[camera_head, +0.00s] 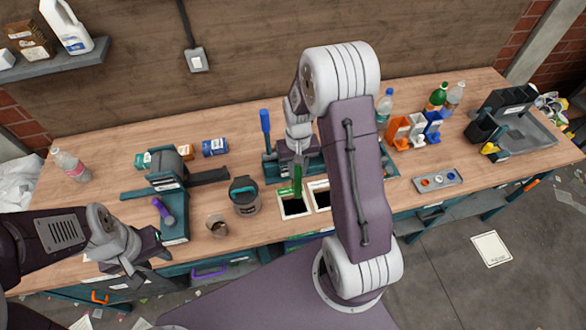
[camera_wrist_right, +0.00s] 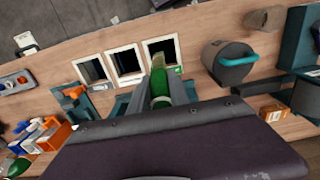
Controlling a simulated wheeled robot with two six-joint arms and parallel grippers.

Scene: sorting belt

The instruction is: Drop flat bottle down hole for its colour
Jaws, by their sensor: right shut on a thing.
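A green flat bottle (camera_head: 297,181) is held by my right gripper (camera_head: 297,163), pointing down over the left square hole (camera_head: 294,206) in the head view. In the right wrist view the bottle (camera_wrist_right: 176,90) sits between the two fingers, and its far end overlaps the near edge of the right-hand hole (camera_wrist_right: 162,50). I cannot tell whether its tip is inside. The middle hole (camera_wrist_right: 126,62) and another hole (camera_wrist_right: 91,70) are beside it, all white-framed. My left gripper (camera_head: 143,268) appears open and empty near the front edge of the bench.
A dark canister (camera_head: 244,196) and a small cup (camera_head: 218,227) stand left of the holes. A teal-based fixture (camera_head: 175,227) is further left. Orange, white and blue holders (camera_head: 397,133) and several bottles stand at right. My right arm hides part of the bench.

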